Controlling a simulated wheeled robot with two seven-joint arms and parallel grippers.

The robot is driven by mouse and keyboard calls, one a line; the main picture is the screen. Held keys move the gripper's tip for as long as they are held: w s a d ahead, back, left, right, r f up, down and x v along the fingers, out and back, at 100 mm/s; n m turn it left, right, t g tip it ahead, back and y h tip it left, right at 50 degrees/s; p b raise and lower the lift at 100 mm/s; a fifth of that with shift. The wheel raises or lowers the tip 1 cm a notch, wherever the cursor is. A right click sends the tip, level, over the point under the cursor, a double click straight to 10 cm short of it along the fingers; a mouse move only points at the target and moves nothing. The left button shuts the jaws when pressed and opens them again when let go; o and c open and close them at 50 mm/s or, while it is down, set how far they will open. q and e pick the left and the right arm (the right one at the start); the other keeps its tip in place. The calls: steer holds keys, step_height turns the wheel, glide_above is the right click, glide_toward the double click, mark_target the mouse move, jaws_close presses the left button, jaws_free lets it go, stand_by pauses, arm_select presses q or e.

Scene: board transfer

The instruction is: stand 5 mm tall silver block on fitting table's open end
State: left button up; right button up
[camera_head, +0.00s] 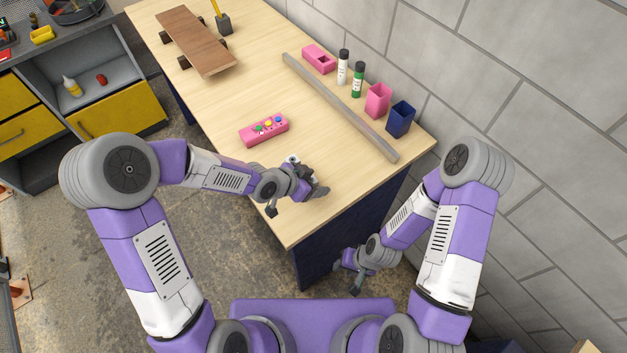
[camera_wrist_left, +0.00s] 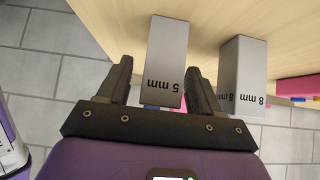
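The silver 5 mm block (camera_wrist_left: 165,60) stands between the two fingers of my left gripper (camera_wrist_left: 160,85) in the left wrist view. The fingers are open, with a clear gap on the block's left side and a narrow one on its right. A second silver block marked 8 mm (camera_wrist_left: 245,75) is just right of the right finger. In the head view my left gripper (camera_head: 297,200) is low over the near end of the wooden fitting table (camera_head: 290,228); I cannot make out the blocks clearly there. My right gripper (camera_head: 346,278) is empty, lower down beside the table's end, with its fingers apart.
A pink holder with coloured knobs (camera_head: 264,130) lies left of my left gripper. A long grey bar (camera_head: 340,105) runs along the tabletop. Pink and blue cups, two bottles (camera_head: 343,67) and a pink box line the wall side. A wooden board (camera_head: 197,42) lies at the far end.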

arm_select(q)
steer(key=shift+s+a+r+p, duration=0.1)
steer(key=shift+a+r+p, duration=0.1)
steer(key=shift+r+p, duration=0.2)
steer(key=p+v, duration=0.6)
steer(key=v, duration=0.5)
steer(key=shift+s+a, duration=0.15)
steer(key=shift+s, duration=0.05)
